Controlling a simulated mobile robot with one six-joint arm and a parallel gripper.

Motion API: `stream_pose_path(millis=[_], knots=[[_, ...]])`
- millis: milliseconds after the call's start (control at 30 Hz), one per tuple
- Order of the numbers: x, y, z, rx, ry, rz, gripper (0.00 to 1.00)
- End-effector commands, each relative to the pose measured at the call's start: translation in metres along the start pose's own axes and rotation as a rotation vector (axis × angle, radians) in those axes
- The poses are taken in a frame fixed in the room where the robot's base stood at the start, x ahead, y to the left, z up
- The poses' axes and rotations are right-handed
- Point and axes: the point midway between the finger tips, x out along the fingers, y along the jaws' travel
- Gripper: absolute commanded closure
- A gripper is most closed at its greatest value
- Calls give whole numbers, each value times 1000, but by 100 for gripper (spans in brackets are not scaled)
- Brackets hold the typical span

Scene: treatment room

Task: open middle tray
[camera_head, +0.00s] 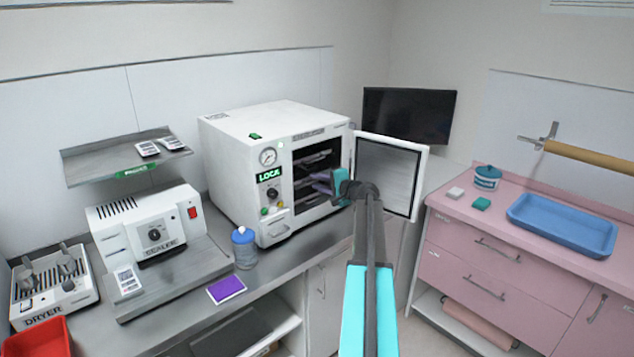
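A white autoclave (236,150) stands on the grey counter with its door (388,172) swung open to the right. Dark trays (315,160) sit on several levels inside its chamber. A middle tray (319,177) shows near the chamber opening, partly hidden by my gripper. My gripper (326,184) is at the front of the chamber, at about the middle tray's height. Its fingers are small and dark here, and I cannot tell whether they touch the tray or are open or shut.
The open door stands close to the right of my arm. A blue-lidded jar (244,248) and a purple pad (226,289) are on the counter in front of the autoclave. A sealer (150,235) stands to the left. Pink drawers (480,262) with a blue tray (562,224) are at right.

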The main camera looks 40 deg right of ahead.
Motion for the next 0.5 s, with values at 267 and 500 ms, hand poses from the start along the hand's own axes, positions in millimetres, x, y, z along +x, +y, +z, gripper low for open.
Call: stream_pose_path(millis=[267,500], knots=[[1,0,0,0,1,0,76],[1,0,-1,0,1,0,100]])
